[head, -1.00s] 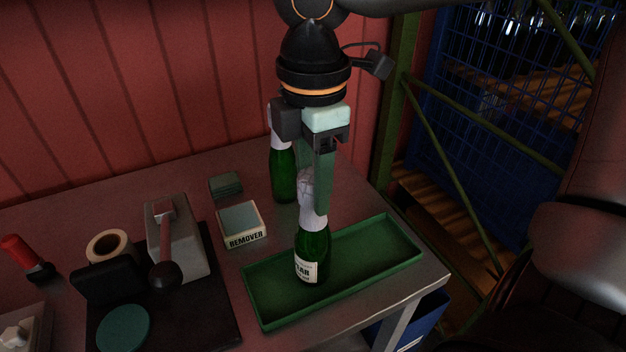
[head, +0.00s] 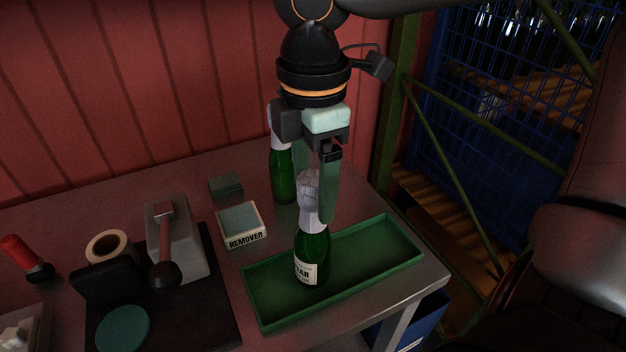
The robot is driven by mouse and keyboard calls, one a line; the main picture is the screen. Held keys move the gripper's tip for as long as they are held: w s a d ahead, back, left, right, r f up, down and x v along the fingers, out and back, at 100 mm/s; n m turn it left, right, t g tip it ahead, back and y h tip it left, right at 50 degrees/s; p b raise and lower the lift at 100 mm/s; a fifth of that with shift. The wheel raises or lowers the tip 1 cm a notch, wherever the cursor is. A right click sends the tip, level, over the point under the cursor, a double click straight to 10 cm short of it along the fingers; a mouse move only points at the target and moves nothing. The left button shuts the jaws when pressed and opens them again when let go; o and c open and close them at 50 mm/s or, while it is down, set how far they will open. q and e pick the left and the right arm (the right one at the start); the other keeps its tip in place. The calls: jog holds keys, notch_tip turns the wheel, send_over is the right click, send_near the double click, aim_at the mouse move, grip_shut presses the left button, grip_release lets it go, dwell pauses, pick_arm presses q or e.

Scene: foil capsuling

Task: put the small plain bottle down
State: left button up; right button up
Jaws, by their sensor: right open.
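The small green bottle (head: 312,248) with a pale foil top and a white label stands upright in the green tray (head: 377,250). My right gripper (head: 316,195) points down over it, with its fingers on either side of the foil-covered neck. The left finger is partly hidden behind the bottle top. My left gripper is not in view.
A second green bottle (head: 283,172) stands behind, close to my right gripper. A box marked REMOVER (head: 241,226) and a green block (head: 225,185) are left of the tray. A capsuling device (head: 176,240) stands further left. The tray's right half is bare.

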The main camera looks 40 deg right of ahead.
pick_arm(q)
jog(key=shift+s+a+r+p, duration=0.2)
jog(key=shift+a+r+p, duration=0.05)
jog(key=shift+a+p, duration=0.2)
pick_arm(e)
notch_tip(320, 180, up, 12)
